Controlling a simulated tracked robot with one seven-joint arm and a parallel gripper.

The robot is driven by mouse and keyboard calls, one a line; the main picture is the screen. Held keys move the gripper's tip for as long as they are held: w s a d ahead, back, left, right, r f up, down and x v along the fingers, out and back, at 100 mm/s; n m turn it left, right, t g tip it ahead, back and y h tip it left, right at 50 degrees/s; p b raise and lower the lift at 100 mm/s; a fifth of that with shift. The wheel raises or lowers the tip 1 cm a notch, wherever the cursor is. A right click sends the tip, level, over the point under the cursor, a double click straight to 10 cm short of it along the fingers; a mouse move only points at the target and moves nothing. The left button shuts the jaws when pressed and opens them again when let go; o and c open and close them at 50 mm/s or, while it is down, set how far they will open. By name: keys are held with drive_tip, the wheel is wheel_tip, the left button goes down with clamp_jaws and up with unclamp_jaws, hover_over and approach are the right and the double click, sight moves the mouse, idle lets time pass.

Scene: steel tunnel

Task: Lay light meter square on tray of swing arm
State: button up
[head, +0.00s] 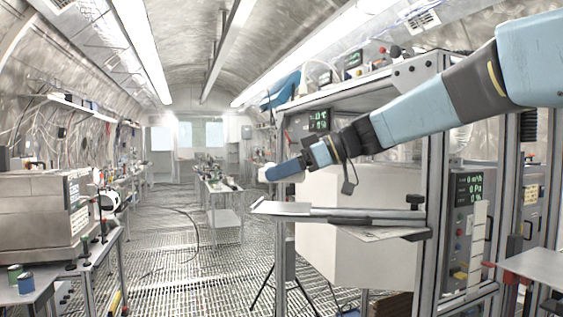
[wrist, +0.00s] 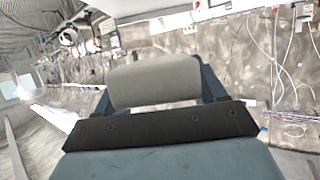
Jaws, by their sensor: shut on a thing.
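My gripper (head: 283,170) reaches in from the right in the head view, above and close to the left end of the swing arm. It is shut on the light meter (wrist: 155,80), a grey block with rounded edges that shows between the two blue fingers in the wrist view. In the head view only a small pale end of the meter (head: 267,171) shows past the fingers. The tray (head: 282,208) is a flat, light grey plate at the left end of the swing arm (head: 350,215). It looks empty, and a gap shows between it and the meter.
A steel frame rack (head: 437,150) with a large white box (head: 345,250) stands behind and below the swing arm. A tripod (head: 268,285) stands below the tray. A bench with a metal box (head: 40,215) is at left. The grated floor (head: 185,265) between is mostly clear.

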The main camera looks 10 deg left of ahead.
sight(283, 207)
drive_tip(key=shift+f, duration=1.95)
drive_tip(key=shift+s+f, duration=0.1)
drive_tip(key=shift+f, duration=0.25)
